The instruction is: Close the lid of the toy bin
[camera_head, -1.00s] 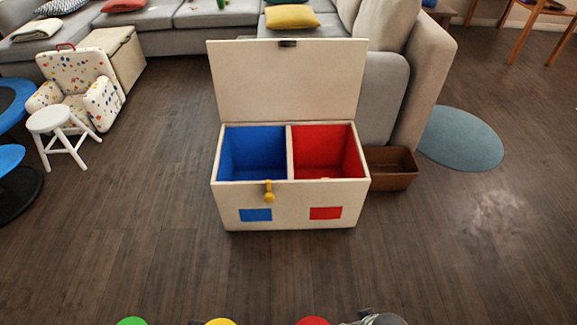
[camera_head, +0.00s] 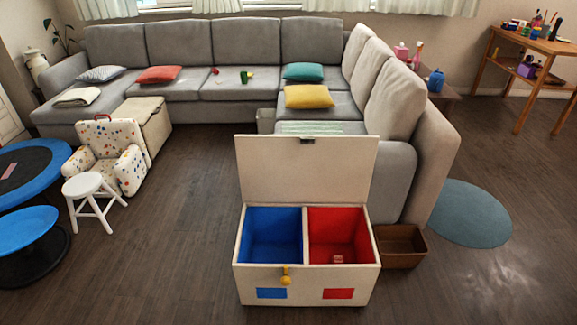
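The toy bin (camera_head: 253,287) is a cream box on the wooden floor at the lower middle. It has a blue compartment (camera_head: 272,236) on the left and a red compartment (camera_head: 340,236) on the right. A small reddish item (camera_head: 338,258) lies in the red compartment. The lid (camera_head: 306,172) stands upright at the back, fully open, with a dark latch plate (camera_head: 307,141) at its top edge. A yellow latch (camera_head: 286,275) hangs on the front. Neither of my grippers is in view.
A brown box (camera_head: 400,246) touches or nearly touches the bin's right side. A grey sofa (camera_head: 409,165) stands behind.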

